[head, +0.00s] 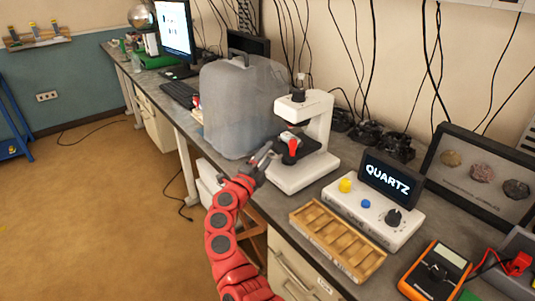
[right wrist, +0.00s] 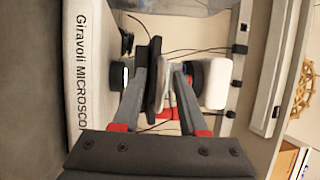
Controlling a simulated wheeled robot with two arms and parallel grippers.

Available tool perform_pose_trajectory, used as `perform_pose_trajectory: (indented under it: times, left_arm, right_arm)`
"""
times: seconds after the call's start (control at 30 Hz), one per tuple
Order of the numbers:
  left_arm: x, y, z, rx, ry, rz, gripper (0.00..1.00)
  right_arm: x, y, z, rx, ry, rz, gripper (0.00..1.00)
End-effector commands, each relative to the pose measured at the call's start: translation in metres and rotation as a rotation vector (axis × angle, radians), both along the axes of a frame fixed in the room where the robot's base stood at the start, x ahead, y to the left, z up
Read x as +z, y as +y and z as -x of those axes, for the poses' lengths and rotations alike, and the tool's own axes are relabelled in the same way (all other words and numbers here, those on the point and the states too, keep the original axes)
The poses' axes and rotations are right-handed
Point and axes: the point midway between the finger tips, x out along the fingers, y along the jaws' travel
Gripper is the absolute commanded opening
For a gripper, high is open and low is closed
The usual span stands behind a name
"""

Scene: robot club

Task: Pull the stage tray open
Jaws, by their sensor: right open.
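The white microscope (head: 318,125) stands on the grey bench, right of a large translucent container. Its stage (head: 288,138) juts forward at mid height, with a small red part (head: 292,149) at its front. My right gripper (head: 268,152) is just left of the stage front. In the right wrist view its fingers are open (right wrist: 168,75), and the dark stage edge (right wrist: 154,78) shows at the gap between them. Whether a finger touches it I cannot tell. The microscope's lettered base (right wrist: 85,45) is at the left there. I cannot see the tray as open. My left gripper is not in view.
A console with a QUARTZ screen (head: 390,182) and a wooden slotted rack (head: 335,240) stand right of the microscope. An orange multimeter (head: 436,270) is further right. The translucent container (head: 240,105) stands close to the left of the microscope. The floor on the left is largely clear.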

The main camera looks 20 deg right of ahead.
Motion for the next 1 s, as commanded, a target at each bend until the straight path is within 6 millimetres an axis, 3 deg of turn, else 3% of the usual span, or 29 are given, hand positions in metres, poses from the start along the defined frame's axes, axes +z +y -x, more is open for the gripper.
perform_pose_trajectory:
  times: [0.17,0.4,1.0]
  left_arm:
    - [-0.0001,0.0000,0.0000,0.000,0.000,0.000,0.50]
    - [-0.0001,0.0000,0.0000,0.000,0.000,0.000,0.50]
    - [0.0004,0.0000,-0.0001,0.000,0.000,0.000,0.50]
  right_arm:
    - [0.0002,0.0001,0.0001,0.000,-0.001,-0.001,0.42]
    - [0.0010,0.0004,0.0001,0.000,-0.002,0.001,0.01]
    - [0.0056,0.0007,-0.0002,0.002,-0.007,0.005,0.00]
